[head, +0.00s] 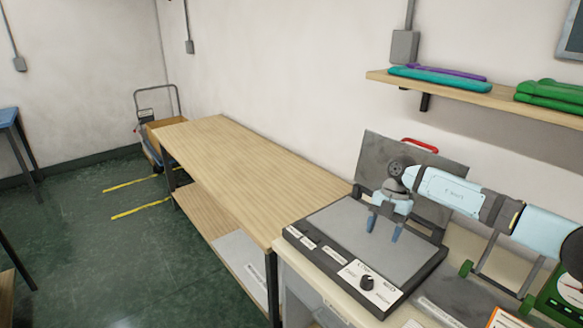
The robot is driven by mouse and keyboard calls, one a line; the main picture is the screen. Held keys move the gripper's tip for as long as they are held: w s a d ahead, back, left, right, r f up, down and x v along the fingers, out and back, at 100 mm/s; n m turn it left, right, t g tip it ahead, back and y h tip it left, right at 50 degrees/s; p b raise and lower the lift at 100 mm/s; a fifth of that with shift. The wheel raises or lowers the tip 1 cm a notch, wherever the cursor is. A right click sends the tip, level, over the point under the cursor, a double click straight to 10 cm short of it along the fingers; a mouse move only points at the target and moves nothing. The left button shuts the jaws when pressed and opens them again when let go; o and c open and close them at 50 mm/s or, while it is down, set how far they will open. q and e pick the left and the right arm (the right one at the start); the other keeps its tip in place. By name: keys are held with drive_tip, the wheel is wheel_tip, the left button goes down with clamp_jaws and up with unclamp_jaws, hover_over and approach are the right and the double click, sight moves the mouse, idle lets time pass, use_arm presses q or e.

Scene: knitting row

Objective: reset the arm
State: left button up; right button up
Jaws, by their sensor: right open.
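My right arm comes in from the right edge of the head view. Its gripper (384,228) hangs fingers down over the flat grey plate of a machine (345,240) with a dark frame and a front dial. The gripper is open, with two separate blue fingers and nothing visible between them. I cannot tell whether the fingertips touch the plate. An upright grey lid (375,160) with a red handle (420,145) stands behind the gripper. My left gripper is not in view.
A long bare wooden table (240,165) stands left of the machine. A wall shelf (480,95) with teal, purple and green folded items hangs above the arm. A green-framed dial device (562,297) is at the right edge. A cart with a box (165,127) stands at the back.

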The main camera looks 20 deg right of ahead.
drive_tip(key=s+a+f+m+t+y+p, duration=0.1)
drive_tip(key=s+a+t+y, duration=0.3)
drive_tip(key=a, duration=0.6)
drive_tip(key=s+a+f+m+t+y+p, duration=0.1)
drive_tip(key=s+a+y+p, duration=0.15)
drive_tip(key=a+y, duration=0.55)
drive_tip(key=s+a+f+m+t+y, duration=0.1)
drive_tip(key=s+a+t+y, duration=0.25)
drive_tip(key=a, duration=0.95)
drive_tip(key=s+d+f+m+t+h+p, duration=0.2)
drive_tip(key=s+d+f+m+h, duration=0.2)
drive_tip(key=s+f+m+h, duration=0.2)
drive_tip(key=s+d+f+m+t+h+p, duration=0.1)
drive_tip(key=s+d+f+m+t+h, duration=0.2)
drive_tip(key=s+m+h, duration=0.7)
drive_tip(key=s+d+f+m, duration=0.2)
drive_tip(key=s+f+m, duration=0.1)
drive_tip(key=s+f, duration=0.1)
drive_tip(key=shift+s+d+p, duration=0.2)
drive_tip(key=shift+s+p, duration=0.1)
drive_tip(key=shift+p, duration=0.1)
